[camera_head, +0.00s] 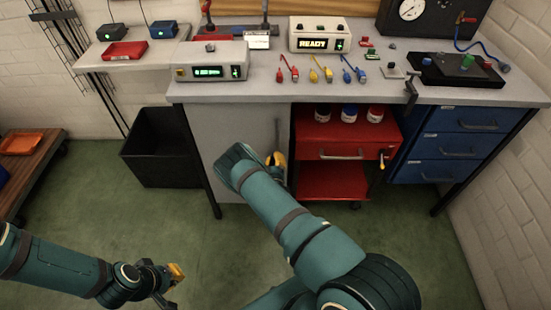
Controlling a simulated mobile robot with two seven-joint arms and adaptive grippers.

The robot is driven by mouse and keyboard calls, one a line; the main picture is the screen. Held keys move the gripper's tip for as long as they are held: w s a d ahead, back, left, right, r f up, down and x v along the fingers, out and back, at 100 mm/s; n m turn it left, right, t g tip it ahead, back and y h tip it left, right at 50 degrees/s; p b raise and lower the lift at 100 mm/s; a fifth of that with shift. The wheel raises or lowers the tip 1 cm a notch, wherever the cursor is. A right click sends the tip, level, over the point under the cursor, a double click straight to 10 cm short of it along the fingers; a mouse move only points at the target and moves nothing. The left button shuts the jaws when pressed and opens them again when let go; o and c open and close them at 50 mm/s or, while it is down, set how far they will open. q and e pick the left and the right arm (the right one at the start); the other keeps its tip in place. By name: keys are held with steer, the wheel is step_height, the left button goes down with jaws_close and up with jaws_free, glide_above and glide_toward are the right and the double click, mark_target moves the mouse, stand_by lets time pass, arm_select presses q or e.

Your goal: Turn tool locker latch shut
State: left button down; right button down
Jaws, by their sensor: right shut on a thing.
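The tool locker (222,128) is the grey cabinet with a flat door under the left part of the workbench. Its door looks closed. A thin upright handle (277,131) shows near the door's right edge. My right arm reaches across to this edge, and the right gripper (277,161), with yellow on its fingers, is at the door just below that handle. The right gripper is shut on the latch, which is mostly hidden by the gripper and wrist. My left gripper (170,284) is open and empty, low over the green floor at the lower left.
A red tool cart (343,133) with jars on top stands just right of the locker, close to my right gripper. Blue drawers (458,145) are further right. A black bin (160,148) stands left of the locker. The green floor before the bench is clear.

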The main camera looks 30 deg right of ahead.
steer(key=shift+w+a+f+n, duration=0.1)
steer(key=shift+f+n, duration=0.05)
steer(key=shift+n, duration=1.95)
steer(key=shift+w+f+n, duration=0.1)
steer(key=shift+f+n, duration=0.05)
steer(key=shift+n, duration=1.95)
steer(key=c, duration=1)
jaws_free()
steer(key=shift+s+f, duration=0.1)
steer(key=v, duration=1.2)
